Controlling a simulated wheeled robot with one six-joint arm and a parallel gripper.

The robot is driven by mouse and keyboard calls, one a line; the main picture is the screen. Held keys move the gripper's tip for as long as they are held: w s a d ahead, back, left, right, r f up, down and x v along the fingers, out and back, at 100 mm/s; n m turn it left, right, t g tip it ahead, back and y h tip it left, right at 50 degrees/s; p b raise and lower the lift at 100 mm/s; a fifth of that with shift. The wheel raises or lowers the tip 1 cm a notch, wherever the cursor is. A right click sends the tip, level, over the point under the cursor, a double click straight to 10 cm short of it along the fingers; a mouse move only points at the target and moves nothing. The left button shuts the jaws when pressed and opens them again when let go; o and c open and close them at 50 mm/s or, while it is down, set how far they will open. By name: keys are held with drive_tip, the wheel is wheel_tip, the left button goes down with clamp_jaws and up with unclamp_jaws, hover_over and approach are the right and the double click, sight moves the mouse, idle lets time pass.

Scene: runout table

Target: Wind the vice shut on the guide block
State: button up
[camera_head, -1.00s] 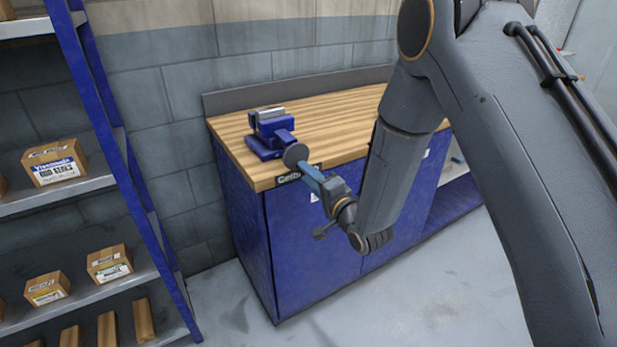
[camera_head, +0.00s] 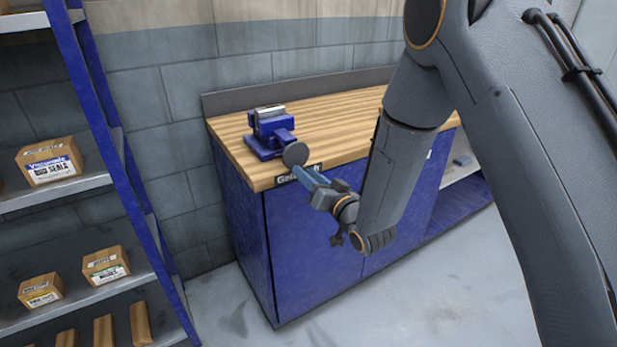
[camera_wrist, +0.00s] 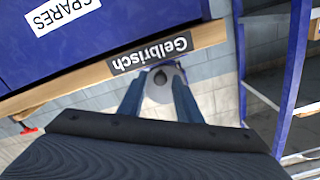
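The blue vice (camera_head: 268,140) stands on the near left corner of the wooden bench top. A pale grey piece (camera_head: 268,111) shows at the top of its jaws; I cannot tell whether it is the guide block. The vice's round grey handwheel (camera_head: 296,154) faces out past the bench's front edge. My gripper (camera_head: 304,168) points at the wheel from the front right. In the wrist view its two blue fingers (camera_wrist: 159,82) are apart, with the handwheel (camera_wrist: 160,94) and its dark hub between and beyond them. I cannot tell whether they touch the wheel.
The wooden bench top (camera_head: 340,114) is clear right of the vice. A blue cabinet (camera_head: 310,240) fills the space below. A blue-framed shelf rack (camera_head: 100,125) with several cartons stands at left. A wall is behind the bench; the floor in front is free.

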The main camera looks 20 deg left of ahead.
clamp_jaws()
drive_tip(key=shift+s+a+m, duration=0.15)
drive_tip(key=shift+s+m, duration=0.05)
drive_tip(key=shift+m, duration=0.7)
drive_tip(key=shift+s+a+m, duration=0.15)
drive_tip(key=shift+m, duration=0.75)
drive_tip(key=shift+s+a+r+m+p, duration=0.2)
drive_tip(key=shift+m+p, duration=0.1)
drive_tip(key=shift+m, duration=0.55)
drive_tip(key=shift+s+a+r+m+p, duration=0.15)
drive_tip(key=shift+m+p, duration=0.15)
drive_tip(key=shift+m, duration=0.55)
drive_tip(key=shift+d+f, duration=0.1)
drive_tip(key=shift+s+a+r+m+p, duration=0.15)
drive_tip(key=shift+m+p, duration=0.1)
drive_tip(key=shift+m, duration=0.6)
drive_tip(key=shift+s+a+r+m+p, duration=0.1)
drive_tip(key=shift+r+m+p, duration=0.1)
drive_tip(key=shift+m, duration=0.65)
